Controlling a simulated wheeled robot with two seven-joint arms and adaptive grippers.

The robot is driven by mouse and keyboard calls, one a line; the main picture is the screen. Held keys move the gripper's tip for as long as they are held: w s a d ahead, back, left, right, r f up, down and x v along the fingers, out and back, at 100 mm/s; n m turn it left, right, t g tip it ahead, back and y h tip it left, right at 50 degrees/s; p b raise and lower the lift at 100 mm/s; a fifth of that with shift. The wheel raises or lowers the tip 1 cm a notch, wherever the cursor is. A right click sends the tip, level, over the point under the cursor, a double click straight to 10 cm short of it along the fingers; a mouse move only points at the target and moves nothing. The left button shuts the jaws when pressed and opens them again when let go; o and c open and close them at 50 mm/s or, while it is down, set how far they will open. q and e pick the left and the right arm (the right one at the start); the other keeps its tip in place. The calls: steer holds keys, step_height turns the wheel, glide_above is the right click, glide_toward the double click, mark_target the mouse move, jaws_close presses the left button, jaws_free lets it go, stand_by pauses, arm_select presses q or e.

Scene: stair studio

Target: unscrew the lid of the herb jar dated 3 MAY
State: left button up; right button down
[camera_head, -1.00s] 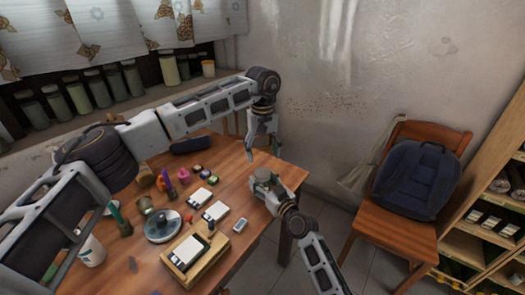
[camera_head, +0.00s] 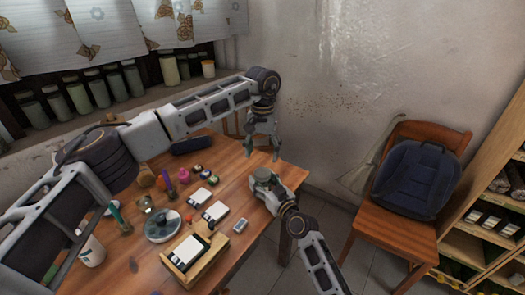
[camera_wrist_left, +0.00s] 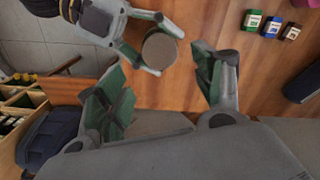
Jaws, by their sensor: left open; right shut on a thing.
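A jar with a round grey-brown lid (camera_head: 262,174) is held upright near the table's right edge. The lid's top also shows in the left wrist view (camera_wrist_left: 160,50). No date can be read on the jar. My right gripper (camera_head: 266,188) is shut around the jar's side; its fingers also show in the left wrist view (camera_wrist_left: 140,57). The lid is on the jar. My left gripper (camera_head: 263,155) is open and empty, pointing down above and just behind the jar. In the left wrist view its two fingers (camera_wrist_left: 168,85) stand wide apart, with the lid beyond them.
Several jars (camera_head: 100,92) line the sill. A chair with a backpack (camera_head: 416,180) stands right.

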mark_target(262, 172)
arm_select(q)
steer(key=shift+f, duration=0.1)
steer(key=shift+f, duration=3.95)
steer(key=c, duration=1.1)
steer(key=shift+n, duration=0.3)
